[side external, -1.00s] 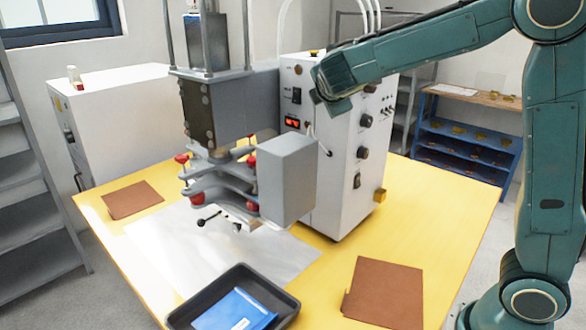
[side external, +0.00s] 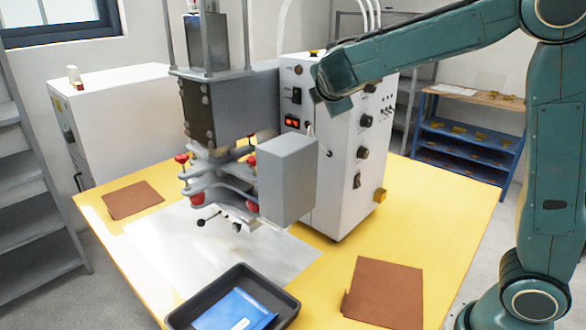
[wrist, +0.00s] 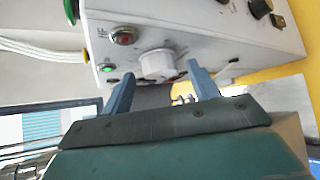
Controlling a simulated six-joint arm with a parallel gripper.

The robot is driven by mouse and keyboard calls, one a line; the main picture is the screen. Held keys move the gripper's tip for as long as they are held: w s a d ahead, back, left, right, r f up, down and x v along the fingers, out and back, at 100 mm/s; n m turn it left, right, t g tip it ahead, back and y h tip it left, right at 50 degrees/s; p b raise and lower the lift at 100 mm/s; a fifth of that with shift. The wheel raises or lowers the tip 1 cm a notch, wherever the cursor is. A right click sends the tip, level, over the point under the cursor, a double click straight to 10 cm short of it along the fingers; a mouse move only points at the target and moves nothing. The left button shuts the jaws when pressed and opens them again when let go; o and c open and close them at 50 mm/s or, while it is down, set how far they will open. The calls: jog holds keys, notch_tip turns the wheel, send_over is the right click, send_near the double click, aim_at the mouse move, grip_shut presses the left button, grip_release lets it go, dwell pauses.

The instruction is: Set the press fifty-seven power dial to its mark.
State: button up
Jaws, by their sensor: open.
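The white control cabinet (side external: 335,195) of the press stands on the yellow table. My gripper (wrist: 158,75) is open, its two blue fingers pointing at the cabinet's panel. In the wrist view a pale round dial (wrist: 160,63) shows between and just beyond the fingertips; I cannot tell whether they touch it. Its mark and setting are too small to read. In the side view my wrist covers this part of the panel, and the fingers cannot be made out.
A red lamp (wrist: 125,37) and a green button (wrist: 106,68) sit beside the dial. Black knobs (side external: 363,152) line the cabinet's side. The grey press head (side external: 215,110) stands left. A black tray (side external: 185,315) and brown sheets (side external: 388,290) lie on the table.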

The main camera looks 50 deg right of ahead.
jog(key=v, duration=1.3)
jog(key=shift+f, duration=0.1)
jog(key=s+a+f+m+g+y, duration=0.1)
jog(key=s+f+m+y, duration=0.4)
jog(key=s, duration=0.6)
jog(key=s+a+f+m+g+y, duration=0.1)
jog(key=s+a+f+m+y, duration=0.2)
jog(key=s, duration=0.8)
notch_tip(320, 180, down, 4)
jog(key=m+y, duration=0.2)
jog(key=m, duration=0.3)
jog(key=shift+f+g, duration=0.25)
jog(key=shift+g, duration=0.15)
